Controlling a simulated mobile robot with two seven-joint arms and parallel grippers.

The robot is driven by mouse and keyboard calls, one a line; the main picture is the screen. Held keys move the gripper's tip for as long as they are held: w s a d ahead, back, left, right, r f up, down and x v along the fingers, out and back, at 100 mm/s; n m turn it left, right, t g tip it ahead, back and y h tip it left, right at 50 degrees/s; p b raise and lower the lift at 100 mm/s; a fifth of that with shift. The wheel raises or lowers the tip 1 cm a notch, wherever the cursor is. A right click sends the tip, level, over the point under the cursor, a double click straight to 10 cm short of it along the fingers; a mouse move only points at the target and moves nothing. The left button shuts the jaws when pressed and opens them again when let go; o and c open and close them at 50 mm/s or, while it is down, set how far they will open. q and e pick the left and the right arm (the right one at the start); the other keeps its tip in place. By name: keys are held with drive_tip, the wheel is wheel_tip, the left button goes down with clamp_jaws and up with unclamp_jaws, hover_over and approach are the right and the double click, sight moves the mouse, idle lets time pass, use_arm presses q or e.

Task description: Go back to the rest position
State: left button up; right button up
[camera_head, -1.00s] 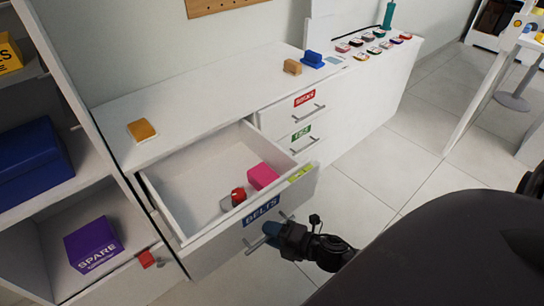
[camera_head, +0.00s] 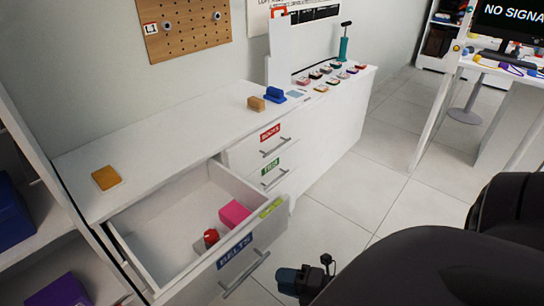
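My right gripper (camera_head: 288,281) shows at the bottom centre, in front of the open drawer and apart from its handle. Its fingers are dark and small, and I cannot tell whether they are open or shut. My black arm fills the lower right. My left gripper is out of view. The open drawer (camera_head: 128,251) carries a blue BELTS label (camera_head: 235,250). Inside it lie a pink block (camera_head: 234,213) and a red rolled item (camera_head: 210,238).
A white cabinet (camera_head: 150,148) runs along the wall, with an orange block (camera_head: 106,178), a tan block (camera_head: 256,103) and a blue block (camera_head: 275,95) on top. Two closed drawers sit beside the open one.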

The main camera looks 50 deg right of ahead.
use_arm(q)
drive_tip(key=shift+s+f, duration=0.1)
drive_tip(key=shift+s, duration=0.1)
use_arm(e)
drive_tip(key=shift+s+d+r, duration=0.1)
drive_tip(key=shift+s+d, duration=0.05)
drive_tip(key=shift+s, duration=0.15)
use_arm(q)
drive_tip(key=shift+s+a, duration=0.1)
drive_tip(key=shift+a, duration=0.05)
